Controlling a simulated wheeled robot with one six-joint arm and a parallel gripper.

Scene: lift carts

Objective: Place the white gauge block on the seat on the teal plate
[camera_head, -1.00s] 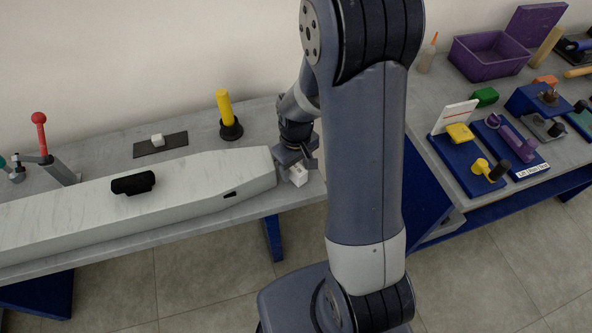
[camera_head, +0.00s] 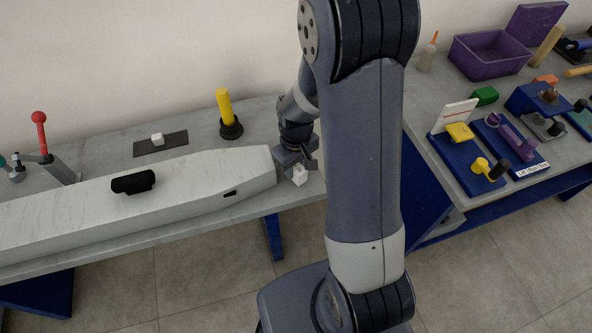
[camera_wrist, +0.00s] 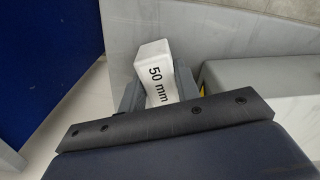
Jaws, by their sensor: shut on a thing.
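In the head view the block (camera_head: 300,175) hangs below my gripper (camera_head: 297,168), by the front edge of the left bench near the end of the long pale beam. A teal plate (camera_head: 584,122) is partly in view at the right edge of the head view, on the right bench, far from my gripper. I cannot make out its seat.
The long pale beam (camera_head: 100,212) lies along the left bench, with a black piece (camera_head: 133,182) on top. Behind it are a dark mat (camera_head: 178,139) with a small white block (camera_head: 157,139) and a yellow-handled tool (camera_head: 225,106). Blue fixtures (camera_head: 462,168) crowd the right bench.

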